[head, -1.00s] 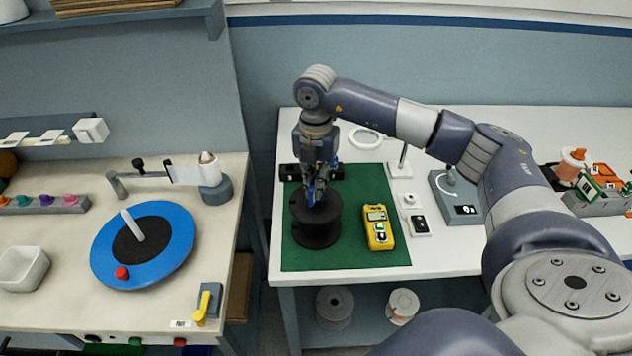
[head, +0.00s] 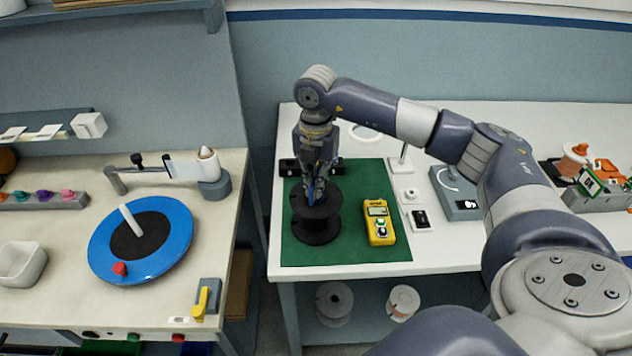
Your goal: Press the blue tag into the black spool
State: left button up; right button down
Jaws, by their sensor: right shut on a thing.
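The black spool (head: 317,224) stands upright on the green mat (head: 355,256) at the left end of the white table. My right gripper (head: 315,190) points down over the spool's top, close to its centre. It is shut on the blue tag (head: 318,187), of which only a narrow blue strip shows between the fingers. The fingers hide the spool's centre, so I cannot tell whether the tag is inside the spool or just above it. My left gripper is not in view.
A yellow handheld meter (head: 379,222) lies on the mat to the right of the spool. A black block (head: 290,168) sits behind the spool. On the left bench is a blue disc (head: 170,228) with an upright white rod. Small devices stand right of the mat.

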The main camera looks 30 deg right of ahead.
jog(key=shift+f, duration=0.15)
jog(key=c, duration=1.7)
grip_release()
jog(key=shift+o, duration=0.2)
notch_tip(320, 180, up, 12)
